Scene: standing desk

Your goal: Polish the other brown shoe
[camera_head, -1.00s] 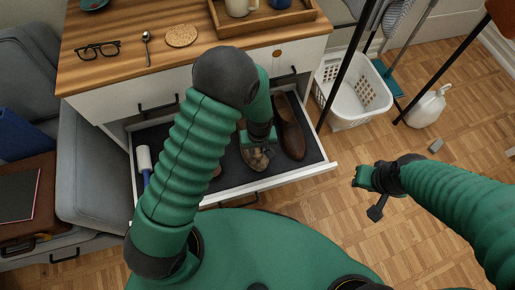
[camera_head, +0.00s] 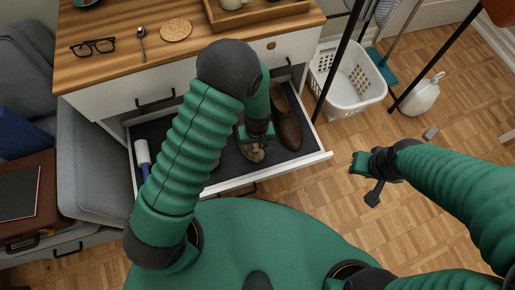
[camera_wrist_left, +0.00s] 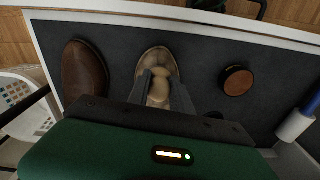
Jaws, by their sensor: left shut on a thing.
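Two brown shoes lie side by side in the open drawer. The clean, darker brown shoe (camera_head: 287,125) is on the right in the head view; it also shows at left in the wrist view (camera_wrist_left: 84,70). The other brown shoe (camera_wrist_left: 157,58) has a paler, dusty-looking toe. My left gripper (camera_head: 256,148) reaches down over this paler shoe and hides much of it. In the wrist view its fingers are shut on a tan, rounded thing (camera_wrist_left: 159,88), against or just above the shoe's toe; contact is unclear. My right gripper (camera_head: 366,170) is over the floor, away from the drawer; its jaws are unclear.
A round brown-topped tin (camera_wrist_left: 237,80) and a white-and-blue roller (camera_head: 143,158) lie in the drawer (camera_head: 310,161). The desk top (camera_head: 120,30) above holds glasses (camera_head: 93,46) and a coaster (camera_head: 176,30). A white basket (camera_head: 347,85) stands right of the desk.

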